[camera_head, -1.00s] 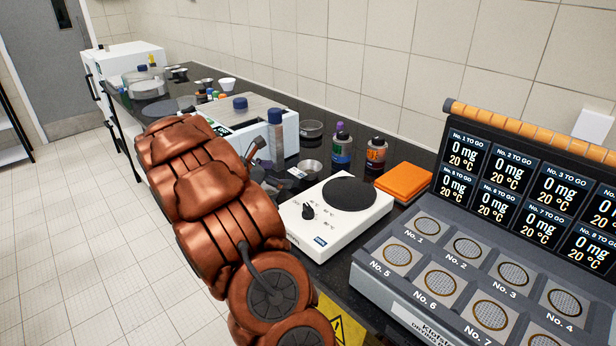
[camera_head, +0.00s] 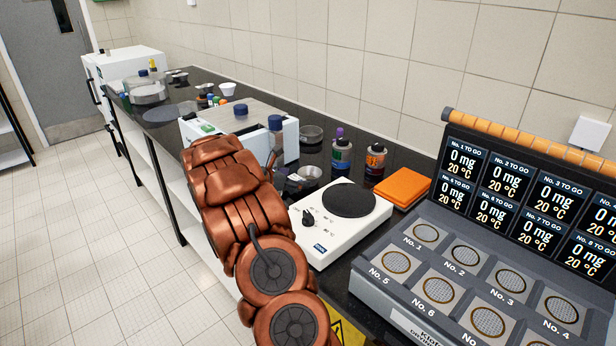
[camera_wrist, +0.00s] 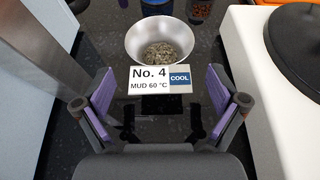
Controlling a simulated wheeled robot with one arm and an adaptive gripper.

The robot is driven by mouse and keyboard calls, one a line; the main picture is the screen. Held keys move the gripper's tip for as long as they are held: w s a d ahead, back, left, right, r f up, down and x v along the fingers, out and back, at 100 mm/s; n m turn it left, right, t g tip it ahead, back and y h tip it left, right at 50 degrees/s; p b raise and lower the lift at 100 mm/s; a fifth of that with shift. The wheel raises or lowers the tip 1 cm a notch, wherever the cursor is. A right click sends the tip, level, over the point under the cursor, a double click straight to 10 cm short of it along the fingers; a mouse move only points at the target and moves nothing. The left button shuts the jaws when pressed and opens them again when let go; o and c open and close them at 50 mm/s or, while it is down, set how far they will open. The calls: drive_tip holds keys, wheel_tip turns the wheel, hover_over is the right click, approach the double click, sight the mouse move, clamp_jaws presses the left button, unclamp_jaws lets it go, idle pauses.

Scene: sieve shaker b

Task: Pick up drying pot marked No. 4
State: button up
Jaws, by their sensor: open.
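The drying pot marked No. 4 (camera_wrist: 150,36) is a small silver metal bowl with grainy brown matter inside, upright on the dark bench. Its white tag (camera_wrist: 149,82) reads "No. 4, MUD 60 °C" with a blue "COOL" field. The pot also shows in the head view (camera_head: 310,172), just left of the white hot plate. My gripper (camera_wrist: 159,88) is open, its purple-padded fingers spread left and right on the near side of the pot. The tag appears between the fingertips and the bowl lies beyond them. Nothing is held.
The white hot plate (camera_head: 328,240) stands close on the right of the pot. A white instrument (camera_head: 292,140) is close on the left. The dark station with numbered wells (camera_head: 425,260) is at the right.

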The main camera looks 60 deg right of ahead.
drive_tip(key=shift+s+d+f, duration=0.1)
drive_tip(key=shift+d+f, duration=0.1)
drive_tip(key=shift+d, duration=0.3)
drive_tip(key=shift+c, duration=0.3)
drive_tip(key=c, duration=1.2)
